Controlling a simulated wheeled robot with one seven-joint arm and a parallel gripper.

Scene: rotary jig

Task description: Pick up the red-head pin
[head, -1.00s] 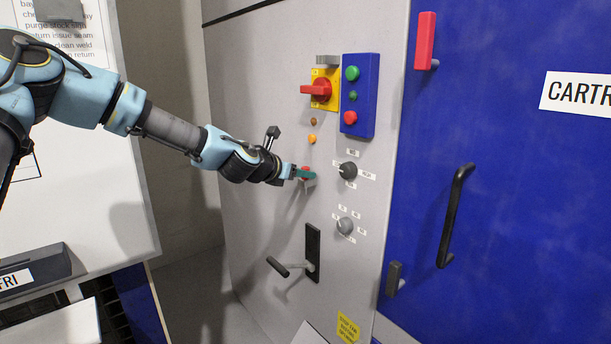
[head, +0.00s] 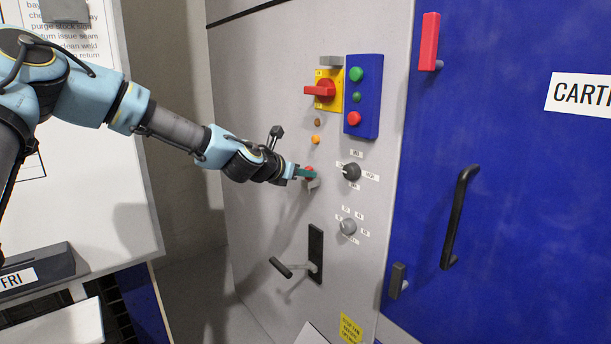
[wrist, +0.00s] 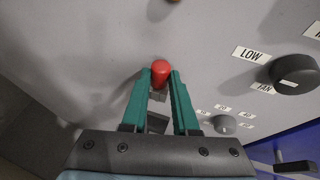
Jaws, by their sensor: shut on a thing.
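The red-head pin (wrist: 161,70) shows in the wrist view as a rounded red head between the tips of my gripper (wrist: 161,82). The green fingers are closed on its sides. In the head view my gripper (head: 301,172) is at the grey panel, and the red head (head: 309,169) shows just past the fingers. A small grey holder (wrist: 157,96) sits under the head. The pin's shaft is hidden, so I cannot tell whether it is still seated in the holder.
The grey panel (head: 265,90) carries a black knob (head: 351,172) right of my gripper and a grey knob (head: 347,227) below it. A red rotary switch (head: 325,89) and blue button box (head: 361,130) are above. A black lever (head: 281,267) sticks out below.

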